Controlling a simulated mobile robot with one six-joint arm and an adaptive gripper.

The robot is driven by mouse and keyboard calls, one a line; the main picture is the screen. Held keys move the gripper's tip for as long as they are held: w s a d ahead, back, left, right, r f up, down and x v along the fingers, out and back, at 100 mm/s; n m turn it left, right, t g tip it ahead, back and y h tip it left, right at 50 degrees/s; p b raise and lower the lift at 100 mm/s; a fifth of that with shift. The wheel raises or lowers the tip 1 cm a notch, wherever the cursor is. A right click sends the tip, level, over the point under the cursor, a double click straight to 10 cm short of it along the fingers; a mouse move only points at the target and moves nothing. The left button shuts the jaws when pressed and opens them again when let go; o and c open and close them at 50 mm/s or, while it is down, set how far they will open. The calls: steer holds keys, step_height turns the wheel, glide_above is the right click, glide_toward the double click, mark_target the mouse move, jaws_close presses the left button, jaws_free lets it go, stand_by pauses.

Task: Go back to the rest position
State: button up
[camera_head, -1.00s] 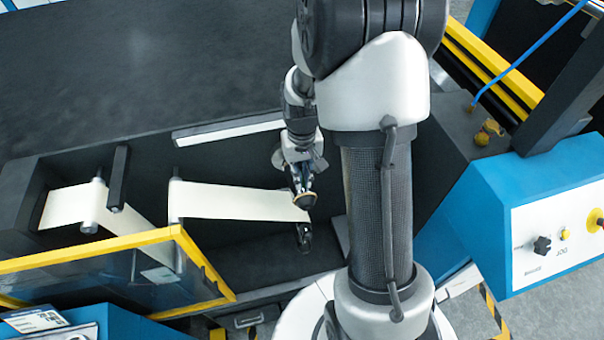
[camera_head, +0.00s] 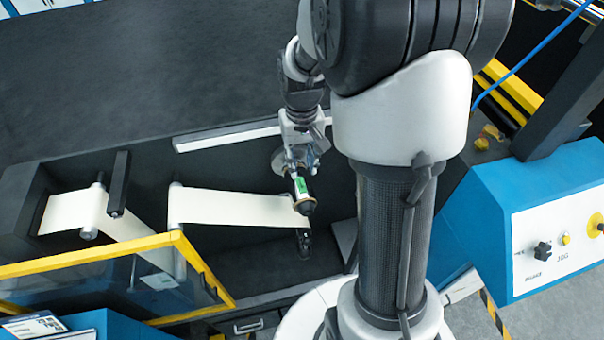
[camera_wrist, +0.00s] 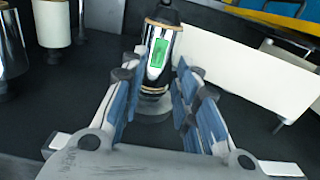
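My gripper (camera_wrist: 158,72) has its blue-padded fingers on both sides of a dark cylindrical device (camera_wrist: 173,42) with a silver body, a green display and a copper-coloured ring at its far end. The fingers appear closed on its near part, and it points away from the wrist. In the head view my gripper (camera_head: 296,163) hangs over the dark machine bed, with the device (camera_head: 302,186) pointing down, its green display showing. The device's tip overlaps the right end of the white web (camera_head: 235,205) in the picture. I cannot tell whether they touch.
The web runs from a roller (camera_head: 175,197) at left. A yellow-framed guard (camera_head: 90,252) stands at front left. A long white bar (camera_head: 225,134) lies behind my gripper. A blue control box (camera_head: 505,215) with knobs is at right. The dark surface (camera_head: 130,80) behind is clear.

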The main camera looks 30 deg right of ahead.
step_height(320, 180, up, 4)
steer(key=s+a+f+n+t+b, duration=0.2)
steer(key=s+a+t+b, duration=0.1)
steer(key=s+a+b, duration=0.75)
steer(key=s+a+f+n+t+b, duration=0.1)
steer(key=s+f+b, duration=0.6)
steer(key=b, duration=0.2)
steer(key=shift+s+a+t, duration=0.25)
steer(key=shift+s+t, duration=0.05)
steer(key=shift+f, duration=0.1)
